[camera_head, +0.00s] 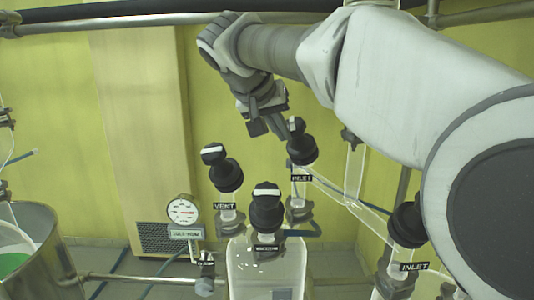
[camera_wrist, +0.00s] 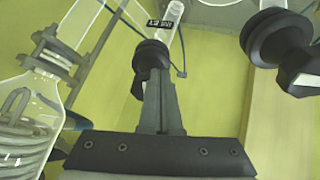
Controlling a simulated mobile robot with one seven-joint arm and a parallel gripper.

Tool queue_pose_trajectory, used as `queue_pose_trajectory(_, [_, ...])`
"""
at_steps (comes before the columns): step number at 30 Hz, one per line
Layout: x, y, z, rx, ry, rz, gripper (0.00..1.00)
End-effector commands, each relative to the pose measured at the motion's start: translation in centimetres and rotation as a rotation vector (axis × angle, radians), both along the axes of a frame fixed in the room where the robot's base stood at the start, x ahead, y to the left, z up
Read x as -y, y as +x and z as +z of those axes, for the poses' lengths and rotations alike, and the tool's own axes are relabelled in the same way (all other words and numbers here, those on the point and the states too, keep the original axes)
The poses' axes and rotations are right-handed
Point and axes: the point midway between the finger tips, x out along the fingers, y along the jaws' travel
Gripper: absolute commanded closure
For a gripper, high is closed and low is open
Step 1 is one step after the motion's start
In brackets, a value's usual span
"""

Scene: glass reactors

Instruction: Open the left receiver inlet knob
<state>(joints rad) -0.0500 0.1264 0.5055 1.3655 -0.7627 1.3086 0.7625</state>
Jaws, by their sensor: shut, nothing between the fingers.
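The left receiver inlet knob (camera_head: 302,150) is black, with an upright handle bearing a pale stripe. Its INLET label (camera_head: 302,178) sits just below it. My gripper (camera_head: 272,122) is just left of the knob's handle in the head view. In the wrist view, the shut fingers (camera_wrist: 159,82) lie in front of the knob (camera_wrist: 149,55) and hide part of its handle. The INLET label (camera_wrist: 172,13) shows there too. I cannot tell whether the fingers touch the knob. Nothing is held.
A black VENT knob (camera_head: 226,174) stands to the left, and another black knob (camera_head: 266,210) tops the glass vessel (camera_head: 262,270) in front. A second INLET knob (camera_head: 407,226) is at right beside my arm. A gauge (camera_head: 182,211) and a metal vessel (camera_head: 42,265) are further left.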

Motion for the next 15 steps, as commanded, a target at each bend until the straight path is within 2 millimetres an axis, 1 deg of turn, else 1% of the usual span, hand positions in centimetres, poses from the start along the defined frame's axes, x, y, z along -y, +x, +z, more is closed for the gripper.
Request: queue_pose_trajectory(15, [1.1, -0.5, 0.4, 0.008, -0.001, -0.002, 1.00])
